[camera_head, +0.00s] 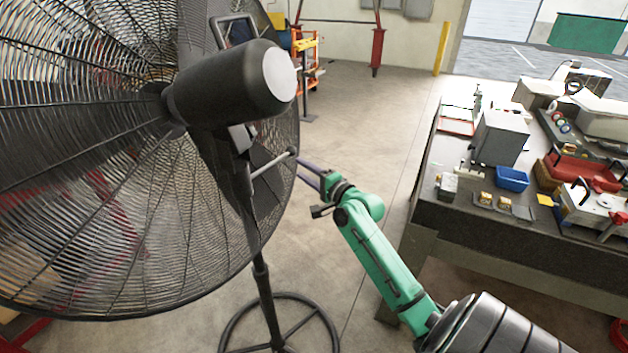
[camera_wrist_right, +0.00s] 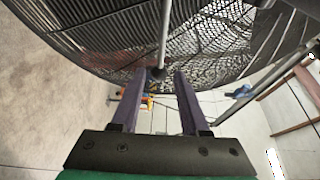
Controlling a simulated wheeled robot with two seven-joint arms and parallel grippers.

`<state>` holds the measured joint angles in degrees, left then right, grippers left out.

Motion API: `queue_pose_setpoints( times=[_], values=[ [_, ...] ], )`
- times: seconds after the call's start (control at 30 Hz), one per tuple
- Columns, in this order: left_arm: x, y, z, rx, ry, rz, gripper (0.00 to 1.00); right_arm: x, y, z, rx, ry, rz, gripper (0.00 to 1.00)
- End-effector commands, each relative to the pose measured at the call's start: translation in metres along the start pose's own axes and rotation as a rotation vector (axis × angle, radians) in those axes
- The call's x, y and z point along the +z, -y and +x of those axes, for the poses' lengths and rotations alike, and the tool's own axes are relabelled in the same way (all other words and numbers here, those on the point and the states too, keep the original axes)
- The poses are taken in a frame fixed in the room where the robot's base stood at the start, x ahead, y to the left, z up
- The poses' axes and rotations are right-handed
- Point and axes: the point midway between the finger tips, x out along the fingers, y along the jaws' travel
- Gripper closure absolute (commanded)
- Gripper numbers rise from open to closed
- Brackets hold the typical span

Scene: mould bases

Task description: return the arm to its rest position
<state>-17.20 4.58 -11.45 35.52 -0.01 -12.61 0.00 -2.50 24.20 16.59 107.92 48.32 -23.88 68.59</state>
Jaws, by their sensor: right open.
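My right arm (camera_head: 382,258) is green and reaches from the lower right up toward a large black fan. My right gripper (camera_head: 309,172) has two purple-grey fingers and points at the fan's stand. In the right wrist view the gripper (camera_wrist_right: 165,88) is open, with a clear gap between its fingers. A thin grey rod on the fan (camera_wrist_right: 164,35) shows above and between the fingertips; I cannot tell whether they touch it. Nothing is visibly held. My left gripper is not in view.
The fan cage (camera_head: 90,190) fills the left, its pole and round base (camera_head: 280,325) below. A workbench (camera_head: 480,235) at the right carries a blue bin (camera_head: 512,179), a red tray (camera_head: 585,165) and small parts. Open floor (camera_head: 370,130) lies between them.

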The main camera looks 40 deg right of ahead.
Motion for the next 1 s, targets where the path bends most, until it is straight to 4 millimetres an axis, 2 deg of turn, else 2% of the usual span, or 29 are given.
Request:
queue_pose_setpoints(
  times=[0.03, 0.1, 0.23, 0.8, 0.87, 0.97, 1.0],
  values=[
    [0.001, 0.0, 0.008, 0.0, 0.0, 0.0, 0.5, 0.0, -0.006, -0.014, 0.003, 0.0, -0.001, 0.55],
    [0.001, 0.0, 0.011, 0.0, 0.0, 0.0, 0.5, 0.0, -0.005, -0.028, 0.003, 0.0, -0.002, 0.55],
    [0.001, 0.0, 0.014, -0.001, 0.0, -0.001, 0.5, 0.001, -0.002, -0.043, 0.001, 0.001, 0.0, 0.55],
    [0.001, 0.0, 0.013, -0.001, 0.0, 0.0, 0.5, 0.0, -0.003, -0.045, 0.005, -0.001, -0.003, 0.55],
    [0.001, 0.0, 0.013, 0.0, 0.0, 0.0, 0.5, -0.002, -0.017, -0.044, 0.029, -0.009, -0.018, 0.55],
    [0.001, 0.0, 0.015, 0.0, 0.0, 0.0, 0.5, -0.009, -0.075, -0.044, 0.132, -0.035, -0.087, 0.55],
    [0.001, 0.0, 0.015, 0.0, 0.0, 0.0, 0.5, -0.011, -0.108, -0.046, 0.194, -0.044, -0.134, 0.55]
  ],
)
